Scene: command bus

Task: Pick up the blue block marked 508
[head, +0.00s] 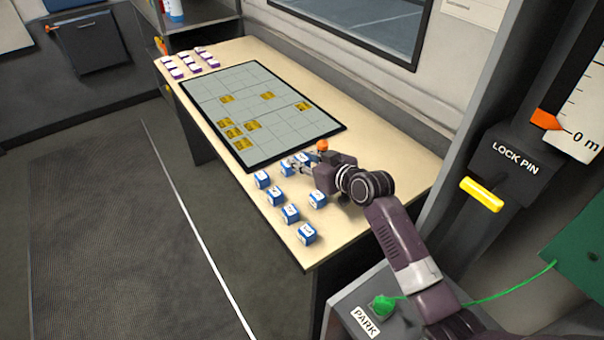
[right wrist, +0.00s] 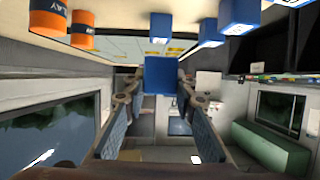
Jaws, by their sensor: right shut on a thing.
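My right gripper (head: 299,163) reaches in over the near part of the table, among several blue blocks with white marked tops. In the right wrist view its two fingers stand on either side of a blue block (right wrist: 160,76), shut on it. The number on this block cannot be read, so I cannot tell whether it is 508. Other blue blocks stand on the table near the gripper, such as one at the near corner (head: 307,234) and one to the gripper's left (head: 262,180). My left gripper is not in view.
The wooden table (head: 410,160) carries a grey gridded board (head: 205,98) with yellow tiles. Several purple-and-white blocks (head: 171,65) stand at its far end. Orange cylinders (right wrist: 82,42) stand close by the gripper. A lock pin with a yellow handle (head: 481,194) is at right.

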